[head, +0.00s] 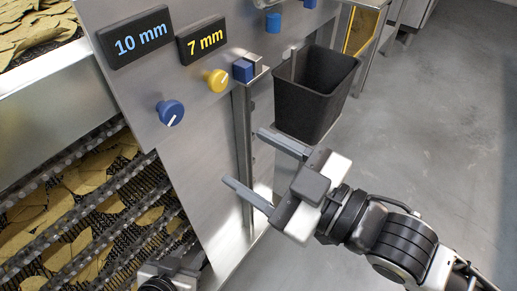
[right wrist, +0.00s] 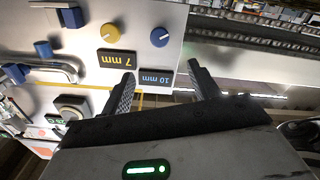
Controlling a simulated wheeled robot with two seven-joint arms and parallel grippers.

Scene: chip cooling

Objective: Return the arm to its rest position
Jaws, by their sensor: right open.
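My right gripper (head: 245,158) reaches in from the lower right of the head view. Its two fingers are spread wide with nothing between them, in front of the steel panel and beside the black bin. In the right wrist view my right gripper (right wrist: 161,74) also shows open and empty, with the panel's knobs and signs beyond its fingers. My left gripper (head: 178,268) shows only in part at the bottom edge of the head view, below the panel; its fingers are not clear.
A black bin (head: 314,92) stands beside the right gripper. The panel (head: 190,110) carries a blue knob (head: 170,112), a yellow knob (head: 216,80), and signs reading 10 mm (head: 141,37) and 7 mm (head: 202,40). Chips lie on conveyors (head: 75,210) at left. The floor (head: 430,150) at right is clear.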

